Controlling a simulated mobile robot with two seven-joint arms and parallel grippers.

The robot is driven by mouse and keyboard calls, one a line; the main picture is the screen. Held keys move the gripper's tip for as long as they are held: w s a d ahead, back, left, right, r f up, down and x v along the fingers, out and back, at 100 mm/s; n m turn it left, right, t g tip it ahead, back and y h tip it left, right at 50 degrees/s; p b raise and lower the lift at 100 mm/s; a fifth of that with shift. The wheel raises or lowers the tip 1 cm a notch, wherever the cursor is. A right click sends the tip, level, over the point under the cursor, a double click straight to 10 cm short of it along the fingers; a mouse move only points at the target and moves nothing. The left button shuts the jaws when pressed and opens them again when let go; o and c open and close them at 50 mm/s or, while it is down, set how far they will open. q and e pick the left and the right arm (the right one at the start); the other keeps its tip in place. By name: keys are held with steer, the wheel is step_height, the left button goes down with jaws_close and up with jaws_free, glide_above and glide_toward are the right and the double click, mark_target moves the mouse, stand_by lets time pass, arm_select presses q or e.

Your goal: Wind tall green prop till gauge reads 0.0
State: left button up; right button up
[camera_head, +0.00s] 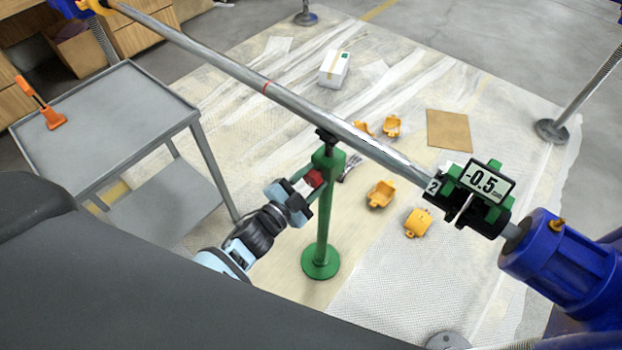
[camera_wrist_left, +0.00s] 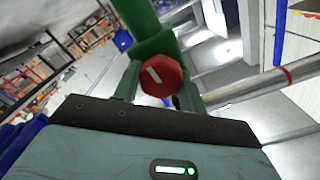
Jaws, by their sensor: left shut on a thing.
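The tall green prop (camera_head: 322,225) stands upright on its round green foot, with its dark head under the steel pipe (camera_head: 240,75). A red knob (camera_head: 314,177) sits on the side of its upper part. My left gripper (camera_head: 308,185) comes in from the left and is shut on the red knob. In the left wrist view the red knob (camera_wrist_left: 160,78) faces me and shows a white line tilted to the left. The gauge (camera_head: 484,183) at the pipe's right end reads -0.5. My right gripper is out of view.
A grey cart (camera_head: 105,120) with an orange tool (camera_head: 48,112) stands at left. A blue pump or motor (camera_head: 560,255) is at right. Orange shells (camera_head: 380,194), a brown board (camera_head: 448,131) and a white box (camera_head: 334,68) lie on the floor sheet. The pipe runs above my gripper.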

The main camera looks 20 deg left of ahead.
arm_select(q)
steer(key=o, duration=1)
steer(key=shift+v, duration=3.95)
